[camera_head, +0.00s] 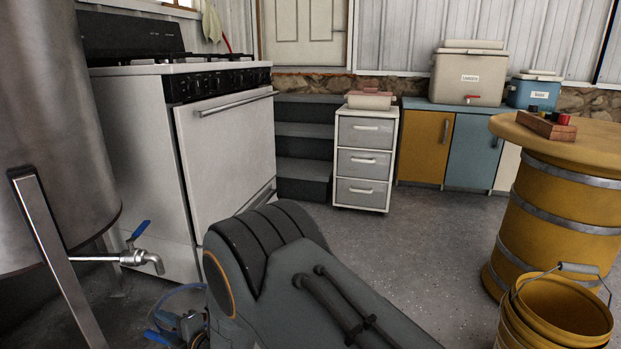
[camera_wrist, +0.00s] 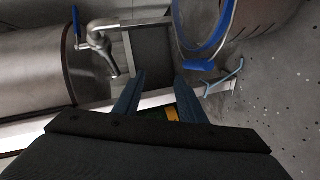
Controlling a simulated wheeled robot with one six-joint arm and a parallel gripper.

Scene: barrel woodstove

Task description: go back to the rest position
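My gripper (camera_wrist: 158,88) points down toward the floor in the wrist view. Its two blue-grey fingers are spread apart with nothing held between their tips. A small green and yellow patch shows between the finger bases; I cannot tell what it is. In the head view my arm covers the lower middle, and the gripper end shows only partly at the lower left, below the tap. The steel tank (camera_head: 48,150) stands at the left on metal legs. Its tap (camera_head: 140,260) has a blue handle and also shows in the wrist view (camera_wrist: 108,40), left of the fingers.
A white stove (camera_head: 225,140) stands behind my arm. A drawer unit (camera_head: 364,160), cabinets (camera_head: 425,145) and coolers (camera_head: 468,75) line the back. A yellow barrel table (camera_head: 560,215) and buckets (camera_head: 560,310) stand right. The middle floor is clear.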

